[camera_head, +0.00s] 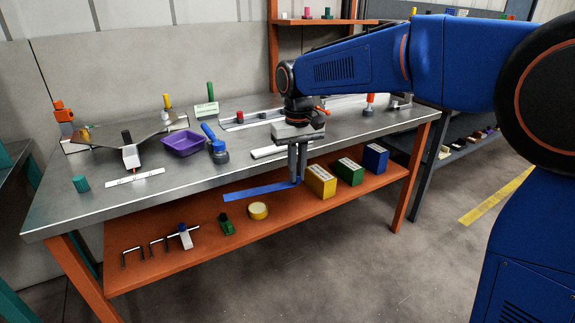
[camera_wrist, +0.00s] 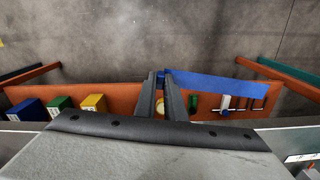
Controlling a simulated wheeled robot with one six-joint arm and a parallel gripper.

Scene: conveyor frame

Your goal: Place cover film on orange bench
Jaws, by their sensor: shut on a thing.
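The cover film appears to be the flat blue strip (camera_head: 258,191), held at its right end. My gripper (camera_head: 298,181) points down and is shut on that end. In the wrist view the blue strip (camera_wrist: 215,84) extends right from the fingertips (camera_wrist: 160,76), passing over the edge of the orange shelf. The film looks roughly level; its height above the shelf is unclear. The orange bench (camera_head: 60,215) has a grey metal top, orange legs and an orange lower shelf (camera_head: 185,268). My gripper is at the front edge of the top, with its fingers reaching below that edge.
The lower shelf holds yellow (camera_head: 320,181), green (camera_head: 349,171) and blue (camera_head: 375,158) boxes, a yellow tape roll (camera_head: 258,211), a green item (camera_head: 226,225) and several clamps. A purple tray (camera_head: 184,144) and tools stand on the top. Its front left part has bare room.

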